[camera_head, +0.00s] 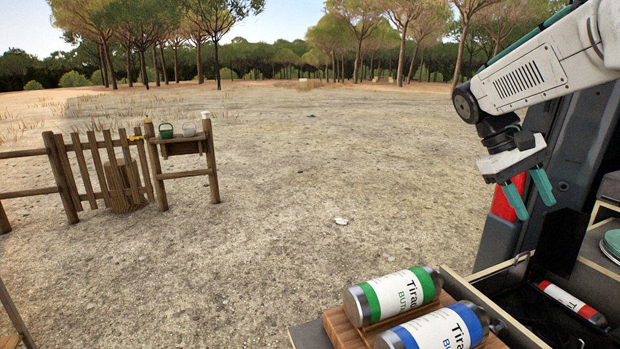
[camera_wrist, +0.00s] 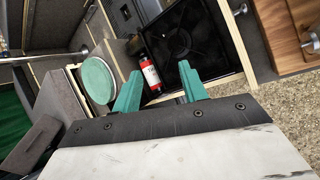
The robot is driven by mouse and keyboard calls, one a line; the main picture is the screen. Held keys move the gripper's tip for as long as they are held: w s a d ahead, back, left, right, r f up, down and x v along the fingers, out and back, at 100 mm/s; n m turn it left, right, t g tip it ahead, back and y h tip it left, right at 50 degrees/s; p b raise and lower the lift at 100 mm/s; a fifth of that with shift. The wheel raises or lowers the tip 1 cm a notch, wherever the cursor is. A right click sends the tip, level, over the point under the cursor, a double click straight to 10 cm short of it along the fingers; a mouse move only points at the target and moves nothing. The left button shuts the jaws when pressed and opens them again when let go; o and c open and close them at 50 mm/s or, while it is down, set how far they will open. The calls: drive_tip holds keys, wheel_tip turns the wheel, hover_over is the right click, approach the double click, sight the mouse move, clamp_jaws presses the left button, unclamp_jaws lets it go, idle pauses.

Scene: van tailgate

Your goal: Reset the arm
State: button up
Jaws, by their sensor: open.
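My arm reaches in from the upper right of the head view. My gripper (camera_head: 530,214) hangs at its end with two green fingers spread apart and nothing between them. It is in the air in front of the van's side and red tail light, above the drawer area. In the wrist view my gripper (camera_wrist: 160,82) also shows open, its fingers pointing towards the van's inside. A red and white cylinder (camera_wrist: 151,74) lies beyond the fingertips, well below them. It also shows in the head view (camera_head: 570,300).
A green-banded canister (camera_head: 398,294) and a blue-banded canister (camera_head: 440,331) lie on a wooden board (camera_head: 343,332) at the front. A dark open drawer (camera_wrist: 195,45) and green plates (camera_wrist: 98,80) are in the van. A wooden fence (camera_head: 100,170) stands left. Open ground lies between.

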drive_tip(key=s+a+f+t+y, duration=0.2)
drive_tip(key=s+a+f+t, duration=0.1)
drive_tip(key=s+a, duration=0.5)
drive_tip(key=s+a+f+t+y, duration=0.3)
drive_tip(key=s+a+f, duration=0.2)
drive_tip(key=s+a, duration=0.4)
drive_tip(key=s, duration=0.5)
drive_tip(key=shift+f, duration=0.35)
drive_tip(key=shift+c, duration=0.7)
drive_tip(key=shift+s, duration=0.15)
